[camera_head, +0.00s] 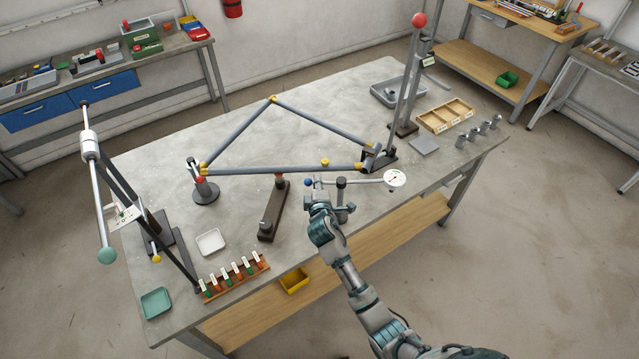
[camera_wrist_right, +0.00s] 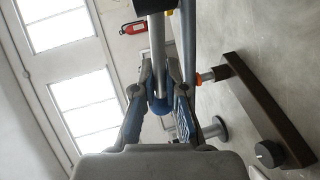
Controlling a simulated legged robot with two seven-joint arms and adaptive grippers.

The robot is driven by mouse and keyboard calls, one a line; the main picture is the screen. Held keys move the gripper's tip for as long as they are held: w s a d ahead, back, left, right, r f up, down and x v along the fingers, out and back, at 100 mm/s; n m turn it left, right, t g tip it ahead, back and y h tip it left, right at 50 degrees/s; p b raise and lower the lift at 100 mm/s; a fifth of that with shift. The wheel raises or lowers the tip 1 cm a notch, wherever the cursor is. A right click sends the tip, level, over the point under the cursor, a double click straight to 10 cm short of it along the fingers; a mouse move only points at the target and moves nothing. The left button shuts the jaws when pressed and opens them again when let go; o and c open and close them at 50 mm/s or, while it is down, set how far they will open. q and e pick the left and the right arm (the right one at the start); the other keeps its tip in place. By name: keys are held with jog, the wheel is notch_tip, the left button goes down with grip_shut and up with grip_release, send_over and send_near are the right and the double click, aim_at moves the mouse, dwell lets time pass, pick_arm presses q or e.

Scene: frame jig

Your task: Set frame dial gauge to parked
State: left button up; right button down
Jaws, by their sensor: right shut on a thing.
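The dial gauge (camera_head: 394,179) has a round white face at the right end of a thin horizontal arm. The arm is carried on a dark post (camera_head: 341,200) near the table's front edge. A blue ball knob (camera_head: 309,182) sits at the arm's left end. My right gripper (camera_head: 314,193) reaches up from below to this end. In the right wrist view the blue knob (camera_wrist_right: 160,104) lies between the two fingers, which are shut on it. The triangular frame (camera_head: 290,170) of grey tubes with yellow joints lies just behind the gauge. My left gripper is not in view.
A brown bar (camera_head: 273,212) lies left of my right gripper. A tall post (camera_head: 408,80) with a red ball stands at the back right. A green-knobbed lever (camera_head: 97,190) stands at the left. A rack (camera_head: 235,277) and a white tray (camera_head: 211,242) occupy the front left.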

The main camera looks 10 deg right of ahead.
jog(key=c, duration=1.2)
grip_release()
jog(key=shift+w+a+f, duration=0.1)
jog(key=shift+a, duration=0.25)
jog(key=shift+w+a, duration=0.15)
jog(key=shift+w, duration=0.05)
jog(key=v, duration=1.2)
jog(key=shift+a, duration=0.2)
jog(key=shift+w+d, duration=0.1)
jog(key=shift+d, duration=0.15)
